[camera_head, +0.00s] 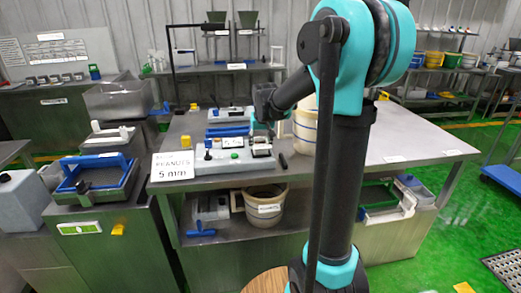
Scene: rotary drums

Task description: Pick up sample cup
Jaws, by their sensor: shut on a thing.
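My arm reaches over the middle steel table, and my gripper (262,136) points down above the grey and white device on the table. The gripper is small and partly hidden by my own arm. It is shut on what looks like the sample cup (262,150), a small pale container with a dark inside. The cup is at the right end of the device (224,165); I cannot tell whether it touches the device or is just above it.
A white sign reading "PEANUTS 5 mm" (173,166) stands at the table's left front corner. A dark object (283,160) lies right of the cup. A cream bucket (305,130) stands behind my arm.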

